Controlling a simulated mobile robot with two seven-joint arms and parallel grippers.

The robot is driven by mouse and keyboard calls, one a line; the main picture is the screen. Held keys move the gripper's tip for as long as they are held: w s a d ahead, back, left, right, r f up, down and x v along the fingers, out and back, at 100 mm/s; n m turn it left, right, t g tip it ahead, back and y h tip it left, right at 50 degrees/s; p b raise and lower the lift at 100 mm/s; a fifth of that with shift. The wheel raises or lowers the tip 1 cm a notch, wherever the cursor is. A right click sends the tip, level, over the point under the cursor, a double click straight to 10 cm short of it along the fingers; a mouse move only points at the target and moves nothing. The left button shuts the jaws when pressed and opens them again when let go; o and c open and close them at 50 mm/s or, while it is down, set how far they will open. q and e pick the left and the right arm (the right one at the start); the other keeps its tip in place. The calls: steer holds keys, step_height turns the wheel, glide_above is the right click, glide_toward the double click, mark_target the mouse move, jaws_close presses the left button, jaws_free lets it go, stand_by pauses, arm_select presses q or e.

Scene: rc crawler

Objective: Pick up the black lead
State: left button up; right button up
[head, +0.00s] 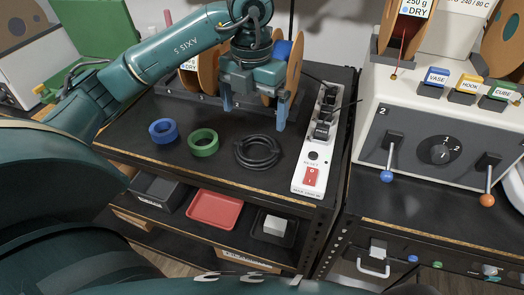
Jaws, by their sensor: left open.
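The black lead (258,152) lies coiled on the dark bench top, just left of the white power strip. My left gripper (254,118) reaches in from the upper left, with its two blue-grey fingers pointing down and spread apart. It is open with nothing between its fingers. In the picture the fingers are just above and behind the coil, apart from it; their exact height over the bench is hard to tell. My right gripper is not in view.
Spools stand behind the gripper. A red tray (214,209) is on the shelf below.

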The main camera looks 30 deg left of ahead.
mark_target(256, 143)
arm_select(q)
step_height(256, 143, down, 10)
steer(key=shift+d+r+p, duration=0.1)
steer(key=shift+d+p, duration=0.05)
steer(key=shift+p, duration=0.6)
steer(key=c, duration=0.8)
